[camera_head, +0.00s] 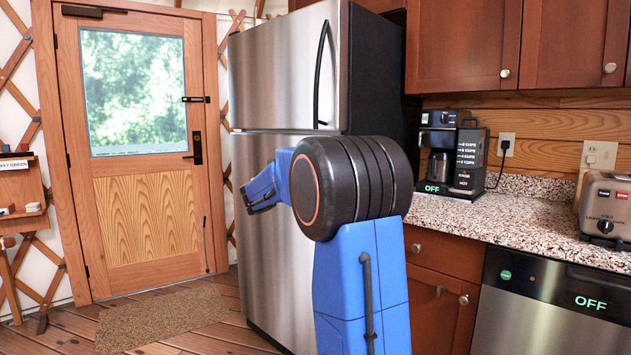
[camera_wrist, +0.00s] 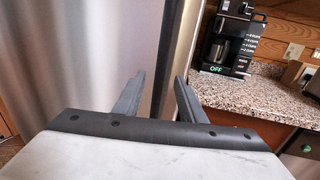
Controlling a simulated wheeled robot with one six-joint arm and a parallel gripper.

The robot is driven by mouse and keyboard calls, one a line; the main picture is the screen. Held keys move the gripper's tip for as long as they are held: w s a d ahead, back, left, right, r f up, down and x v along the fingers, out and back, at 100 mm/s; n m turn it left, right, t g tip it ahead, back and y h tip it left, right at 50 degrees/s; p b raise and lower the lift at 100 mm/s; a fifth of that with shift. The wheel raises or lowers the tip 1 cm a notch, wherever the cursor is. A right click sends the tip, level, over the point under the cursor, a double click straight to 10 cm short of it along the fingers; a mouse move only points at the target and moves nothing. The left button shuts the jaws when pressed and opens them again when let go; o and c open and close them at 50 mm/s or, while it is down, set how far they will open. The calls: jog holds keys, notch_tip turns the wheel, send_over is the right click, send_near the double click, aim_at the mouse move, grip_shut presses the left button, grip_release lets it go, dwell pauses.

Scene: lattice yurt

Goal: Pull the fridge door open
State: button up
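The fridge (camera_head: 280,75) is stainless steel with a dark side, and stands left of the counter. Its upper door is closed and has a curved black handle (camera_head: 320,75) near its right edge. The lower door (camera_head: 262,265) also looks closed; my arm covers part of it, and no handle shows on it. In the wrist view the steel front (camera_wrist: 75,60) fills the left side. My gripper (camera_wrist: 159,76) is open, its two fingers apart near the fridge's right edge. I see nothing clearly held, and contact cannot be told. The head view does not clearly show the fingers.
A speckled counter (camera_head: 500,212) with a coffee maker (camera_head: 450,155) and a toaster (camera_head: 606,208) lies right of the fridge. A dishwasher (camera_head: 530,310) is below it. A wooden door (camera_head: 145,215) and a mat (camera_head: 160,318) are at left, with open floor around the mat.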

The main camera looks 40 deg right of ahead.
jog(key=shift+x, duration=2.75)
grip_shut()
